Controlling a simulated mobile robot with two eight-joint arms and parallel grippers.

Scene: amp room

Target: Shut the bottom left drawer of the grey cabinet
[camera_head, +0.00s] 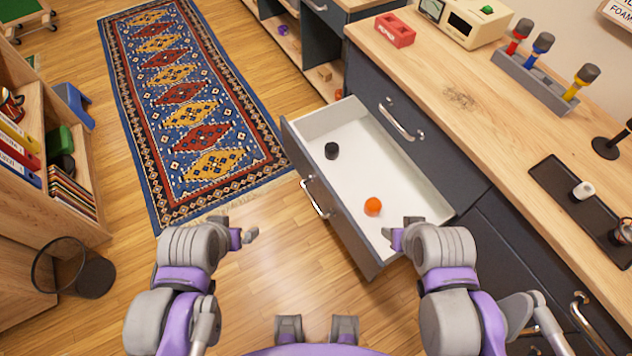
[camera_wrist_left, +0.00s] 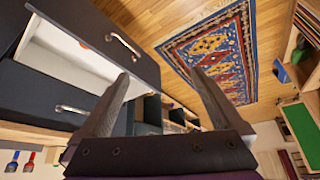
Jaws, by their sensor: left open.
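The open drawer (camera_head: 360,165) of the dark grey cabinet (camera_head: 420,130) sticks out over the floor, with a white inside and a dark front. Its silver handle (camera_head: 314,199) faces left. A black cylinder (camera_head: 332,150) and an orange ball (camera_head: 372,206) lie in it. My left gripper (camera_head: 247,237) is open and empty over the floor, left of the drawer front and apart from it. In the left wrist view the open fingers (camera_wrist_left: 163,92) show, with the drawer front (camera_wrist_left: 95,28) at the upper left. My right gripper (camera_head: 400,235) is at the drawer's near side; its jaws are unclear.
A patterned rug (camera_head: 190,100) lies on the floor. A wire bin (camera_head: 72,268) and shelf stand at left. Floor before the drawer is clear.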

